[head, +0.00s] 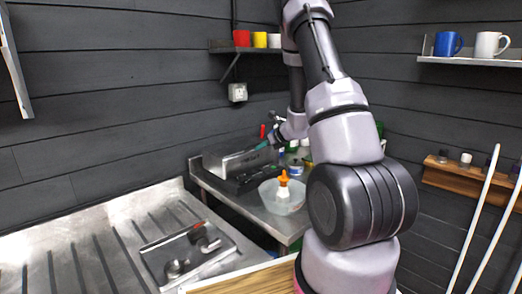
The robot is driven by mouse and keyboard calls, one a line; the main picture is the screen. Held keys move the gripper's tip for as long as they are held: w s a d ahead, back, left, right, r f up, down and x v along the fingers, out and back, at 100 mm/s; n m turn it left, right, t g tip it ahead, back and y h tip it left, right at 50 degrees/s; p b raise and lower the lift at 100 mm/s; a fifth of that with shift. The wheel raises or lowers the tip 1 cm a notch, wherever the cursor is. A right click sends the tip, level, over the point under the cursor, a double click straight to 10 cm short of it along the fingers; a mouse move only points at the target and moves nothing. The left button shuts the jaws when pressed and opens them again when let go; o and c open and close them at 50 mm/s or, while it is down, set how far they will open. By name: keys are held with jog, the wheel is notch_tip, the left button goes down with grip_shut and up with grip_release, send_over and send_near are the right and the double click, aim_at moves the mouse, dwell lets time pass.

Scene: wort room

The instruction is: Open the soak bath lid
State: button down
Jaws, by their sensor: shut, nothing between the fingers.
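The soak bath appears to be the steel and black box (226,162) on the far steel counter. It has a grey metal upper part and a dark lower part in front. I cannot tell clearly which part is the lid or how far it stands open. My gripper (262,146) is small in view, with teal at its fingertips. It is shut and empty, at the upper right edge of the box. I cannot tell whether it touches the box. My arm comes down from the upper right and hides part of the counter.
A translucent bowl (283,200) with an orange-topped bottle (283,186) stands right of the box. Several bottles and tins crowd behind. A metal tray (188,254) with utensils lies on the draining board (90,250). Mugs stand on a wall shelf (470,60). White poles (472,220) stand at right.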

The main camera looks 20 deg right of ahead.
jog(key=w+a+r+g, duration=0.1)
jog(key=w+a+r, duration=0.2)
jog(key=w+r, duration=0.4)
jog(key=w+a+r+g, duration=0.1)
jog(key=w+a+r, duration=0.2)
jog(key=w+r, duration=0.5)
jog(key=shift+r+h, duration=0.4)
jog(key=shift+r, duration=1.35)
